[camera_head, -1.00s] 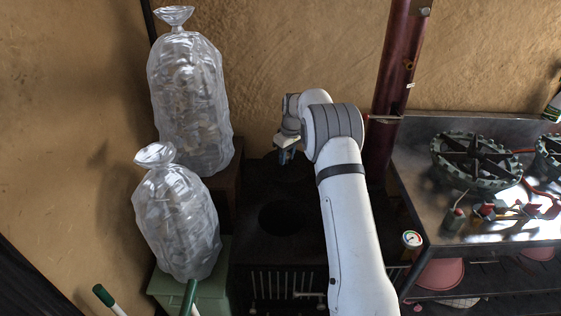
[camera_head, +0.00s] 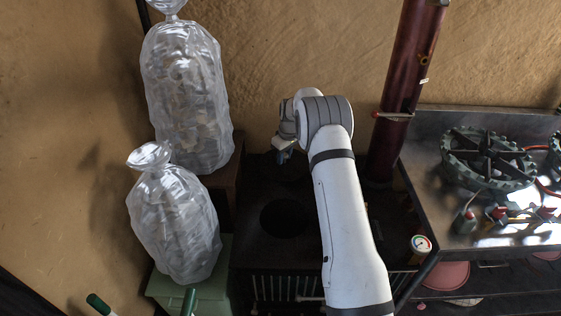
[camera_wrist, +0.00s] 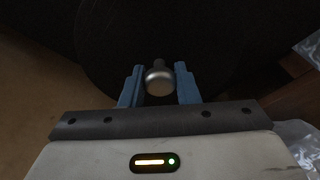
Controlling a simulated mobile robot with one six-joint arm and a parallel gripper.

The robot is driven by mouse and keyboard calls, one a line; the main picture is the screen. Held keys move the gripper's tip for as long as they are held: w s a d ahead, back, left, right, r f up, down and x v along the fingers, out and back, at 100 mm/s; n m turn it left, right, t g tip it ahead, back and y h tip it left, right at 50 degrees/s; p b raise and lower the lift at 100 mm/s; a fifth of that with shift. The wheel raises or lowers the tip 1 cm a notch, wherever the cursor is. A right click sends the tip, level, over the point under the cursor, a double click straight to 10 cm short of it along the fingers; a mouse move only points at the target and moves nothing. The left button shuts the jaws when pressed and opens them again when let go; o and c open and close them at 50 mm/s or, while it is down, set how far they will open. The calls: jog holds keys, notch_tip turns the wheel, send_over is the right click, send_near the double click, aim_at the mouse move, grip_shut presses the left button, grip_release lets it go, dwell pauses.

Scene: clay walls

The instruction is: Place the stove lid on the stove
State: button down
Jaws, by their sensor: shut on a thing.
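The stove (camera_head: 250,252) is a dark metal body with a round black opening (camera_head: 286,218) in its top. My gripper (camera_head: 284,157) is above the back part of the stove, beyond the opening, partly hidden by my arm. In the wrist view my gripper (camera_wrist: 159,86) has its blue fingers on either side of a round metal knob (camera_wrist: 159,81), shut on it. The knob belongs to the stove lid (camera_wrist: 150,35), a large dark disc whose edge curves through the wrist view. In the head view the lid barely stands out from the dark stove, so its height is unclear.
Two filled clear plastic bags (camera_head: 186,95) (camera_head: 174,222) stand left of the stove, the front one on a green box (camera_head: 212,285). A dark red pipe (camera_head: 408,80) rises behind right. A metal table (camera_head: 470,233) with a burner (camera_head: 487,158) stands at the right.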

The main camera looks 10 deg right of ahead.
aim_at(285, 162)
jog(key=shift+d+f, duration=0.1)
jog(key=shift+f, duration=1.15)
jog(key=shift+f, duration=0.15)
jog(key=c, duration=1.6)
grip_release()
jog(key=shift+f, duration=0.2)
jog(key=o, duration=0.5)
jog(key=shift+s+r, duration=0.1)
